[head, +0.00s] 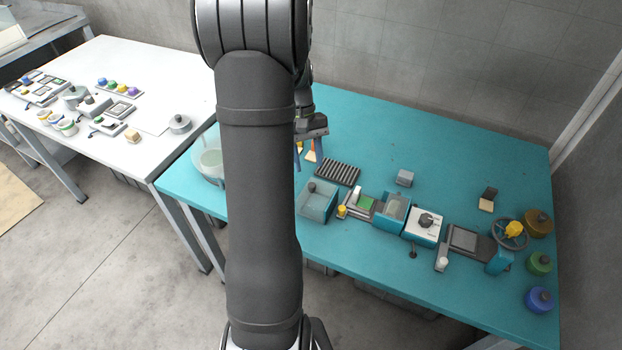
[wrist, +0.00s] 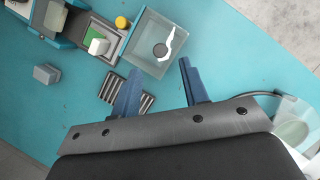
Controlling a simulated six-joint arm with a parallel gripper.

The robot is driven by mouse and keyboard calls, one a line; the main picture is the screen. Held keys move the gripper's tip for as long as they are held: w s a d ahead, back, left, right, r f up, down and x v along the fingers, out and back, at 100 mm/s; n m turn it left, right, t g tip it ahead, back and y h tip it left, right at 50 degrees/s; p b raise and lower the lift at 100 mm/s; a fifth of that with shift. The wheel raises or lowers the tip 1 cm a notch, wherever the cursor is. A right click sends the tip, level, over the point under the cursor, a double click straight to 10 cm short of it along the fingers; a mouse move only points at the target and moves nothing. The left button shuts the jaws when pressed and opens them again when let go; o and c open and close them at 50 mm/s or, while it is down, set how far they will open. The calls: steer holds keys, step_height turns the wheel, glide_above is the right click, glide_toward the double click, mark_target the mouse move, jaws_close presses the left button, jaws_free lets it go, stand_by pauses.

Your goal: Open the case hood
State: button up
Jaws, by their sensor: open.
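A clear, box-shaped case hood (head: 319,202) with a dark round knob on top stands on the teal table, left in the row of devices; it looks closed. In the wrist view, the clear hood (wrist: 152,61) lies just beyond my fingertips, with its dark knob and a white glare mark near its middle. My gripper (wrist: 161,64) is open, with two blue fingers apart and nothing between them. In the head view, my gripper (head: 306,150) is partly hidden by my arm and hangs behind the hood. It does not appear to touch it.
A dark ribbed rack (head: 338,172) lies behind the hood. A yellow knob (head: 342,211) and a green-topped unit (head: 365,203) sit right of it. A clear round bowl (head: 210,160) stands at the table's left end. A grey block (head: 404,178) sits farther back; the rear table is mostly clear.

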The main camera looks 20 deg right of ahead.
mark_target(312, 184)
steer(key=x, duration=0.6)
steer(key=shift+s, duration=0.1)
steer(key=shift+c, duration=0.4)
